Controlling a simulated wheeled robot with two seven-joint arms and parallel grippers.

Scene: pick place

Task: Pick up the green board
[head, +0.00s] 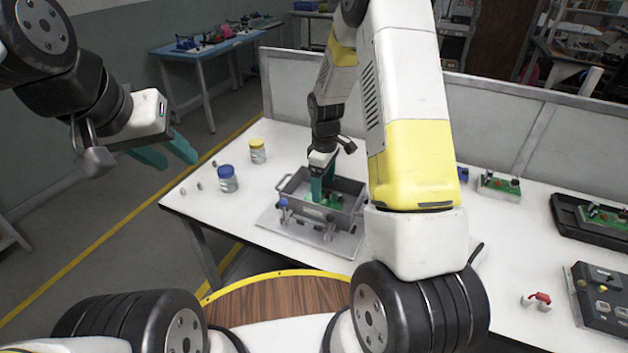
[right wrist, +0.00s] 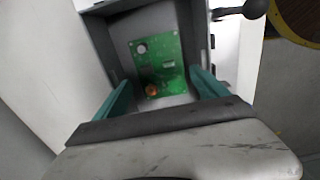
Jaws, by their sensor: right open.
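The green board (right wrist: 158,62) lies flat inside a grey open-topped box (right wrist: 118,50), with a small orange part and a round pale part on it. In the head view part of the board (head: 334,201) shows inside the box (head: 350,187), partly hidden by my gripper. My right gripper (head: 321,190) points down into the box. In the right wrist view its teal fingers (right wrist: 164,92) are apart, on either side of the board's near end; contact cannot be told. My left gripper (head: 170,152) is off the table at the left, with teal fingers; its gap is hard to judge.
A blue-lidded jar (head: 227,180) and a yellow-lidded jar (head: 257,151) stand left of the box. More green boards (head: 498,186) and a dark tray (head: 566,212) are at the right. A grey control panel (head: 600,300) is at the right front. A low partition backs the table.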

